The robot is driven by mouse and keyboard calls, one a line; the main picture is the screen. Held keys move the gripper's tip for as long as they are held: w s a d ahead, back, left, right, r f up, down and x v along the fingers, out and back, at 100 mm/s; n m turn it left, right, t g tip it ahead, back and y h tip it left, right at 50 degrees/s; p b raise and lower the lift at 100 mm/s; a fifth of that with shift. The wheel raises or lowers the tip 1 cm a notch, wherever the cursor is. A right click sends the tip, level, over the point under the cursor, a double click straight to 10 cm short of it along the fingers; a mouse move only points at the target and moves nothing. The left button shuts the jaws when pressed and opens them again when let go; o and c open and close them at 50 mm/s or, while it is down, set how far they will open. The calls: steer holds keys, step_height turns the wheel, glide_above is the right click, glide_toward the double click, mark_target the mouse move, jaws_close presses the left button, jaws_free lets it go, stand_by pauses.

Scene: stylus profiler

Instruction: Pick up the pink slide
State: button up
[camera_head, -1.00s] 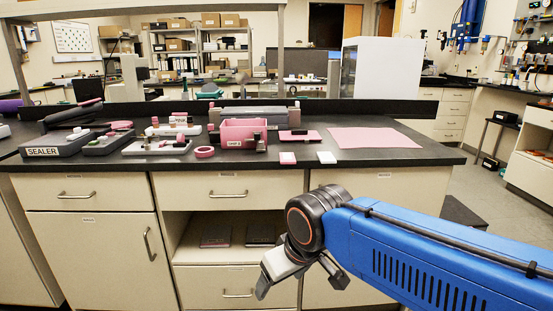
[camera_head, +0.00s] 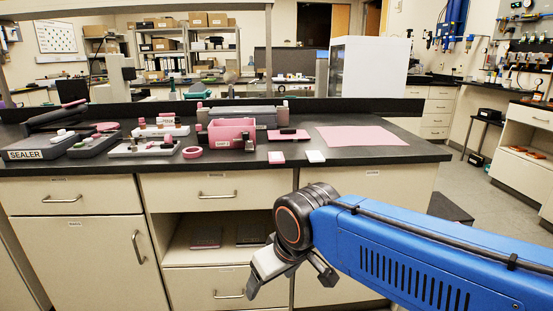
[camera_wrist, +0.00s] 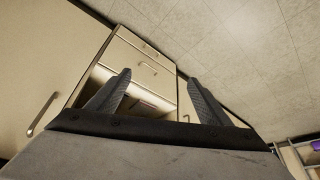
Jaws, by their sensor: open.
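My gripper (camera_head: 290,285) hangs in front of the bench, below the counter level and well short of the pink slide. Its jaws are apart and empty, and both fingers (camera_wrist: 160,95) show in the wrist view. The wrist view faces the cabinet front and floor, and the slide does not show there.
A pink bin (camera_head: 231,133) stands behind and left of the slide. A pink tape roll (camera_head: 192,152), grey trays and a sealer (camera_head: 40,150) fill the left side. A pink mat (camera_head: 357,136) lies to the right. Drawers (camera_head: 216,190) and an open shelf (camera_head: 225,240) face my arm.

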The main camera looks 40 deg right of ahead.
steer(key=shift+o, duration=2)
steer(key=shift+w+r, duration=0.15)
steer(key=shift+r, duration=0.05)
steer(key=w+d+r+m+g, duration=0.1)
steer(key=w+d+r+m, duration=0.45)
steer(key=w+r, duration=0.35)
steer(key=w+d+r+m+g, duration=0.1)
steer(key=w+d+r+m, duration=0.45)
steer(key=r, duration=0.55)
steer(key=w+d+r+m+g, duration=0.2)
steer(key=w+d+r+m, duration=0.1)
steer(key=w+r+m, duration=0.5)
steer(key=w+d+r+m, duration=0.5)
steer(key=w+d, duration=0.1)
steer(key=d, duration=0.2)
glide_above(276, 156)
steer(key=shift+g, duration=0.4)
steer(key=f, duration=0.7)
steer(key=a+f, duration=0.1)
steer(key=f, duration=0.2)
steer(key=shift+f, duration=0.35)
steer(key=shift+d+f, duration=0.25)
steer(key=shift+f, duration=1.1)
steer(key=shift+d+f, duration=0.25)
steer(key=shift+f, duration=1.05)
